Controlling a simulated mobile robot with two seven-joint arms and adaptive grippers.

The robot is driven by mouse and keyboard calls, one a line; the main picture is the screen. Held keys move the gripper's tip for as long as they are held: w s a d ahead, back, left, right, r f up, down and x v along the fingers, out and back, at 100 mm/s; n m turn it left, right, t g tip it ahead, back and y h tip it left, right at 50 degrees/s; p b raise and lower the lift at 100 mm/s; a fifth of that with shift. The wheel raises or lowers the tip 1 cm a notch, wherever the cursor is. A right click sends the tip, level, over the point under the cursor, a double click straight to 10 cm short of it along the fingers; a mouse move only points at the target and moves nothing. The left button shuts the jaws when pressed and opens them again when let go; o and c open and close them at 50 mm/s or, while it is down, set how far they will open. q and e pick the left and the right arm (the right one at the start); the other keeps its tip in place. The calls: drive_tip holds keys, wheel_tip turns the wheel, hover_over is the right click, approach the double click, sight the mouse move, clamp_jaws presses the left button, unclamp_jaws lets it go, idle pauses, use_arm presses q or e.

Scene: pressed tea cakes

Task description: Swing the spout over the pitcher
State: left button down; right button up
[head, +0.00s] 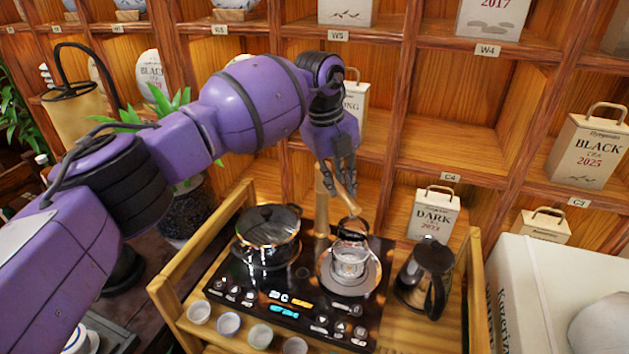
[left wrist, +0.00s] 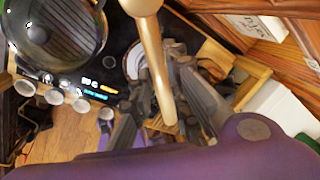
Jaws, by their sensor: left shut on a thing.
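The tan-gold spout (head: 345,196) rises from a post on the black cooktop. It also shows in the left wrist view (left wrist: 154,60), running between the fingers. My left gripper (head: 338,184) is shut on the spout from above; in the left wrist view my fingers (left wrist: 165,108) lie either side of it. A small glass vessel (head: 350,262) with a black top stands on the right round plate, under the spout's end. A dark glass jug with a black handle (head: 430,277) stands right of the cooktop. I cannot tell which of these two is the pitcher. My right gripper is out of view.
A lidded glass pot (head: 268,226) sits on the left of the cooktop (head: 285,288). Several small cups (head: 229,323) line the wooden tray's front. Shelves with tea boxes (head: 434,211) stand close behind. A white box (head: 530,285) is at the right.

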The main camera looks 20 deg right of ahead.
use_arm(q)
drive_tip(key=shift+w+d+r, duration=0.1)
drive_tip(key=shift+r, duration=0.05)
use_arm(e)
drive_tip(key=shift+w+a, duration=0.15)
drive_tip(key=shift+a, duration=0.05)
use_arm(q)
drive_tip(key=c, duration=1.7)
unclamp_jaws()
drive_tip(key=shift+o, duration=0.2)
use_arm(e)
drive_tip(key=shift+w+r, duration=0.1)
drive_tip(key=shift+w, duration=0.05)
use_arm(q)
wheel_tip(320, 180, up, 12)
drive_tip(key=a, duration=0.2)
drive_tip(key=shift+s+a, duration=0.15)
drive_tip(key=shift+s, duration=0.1)
drive_tip(key=shift+f, duration=0.25)
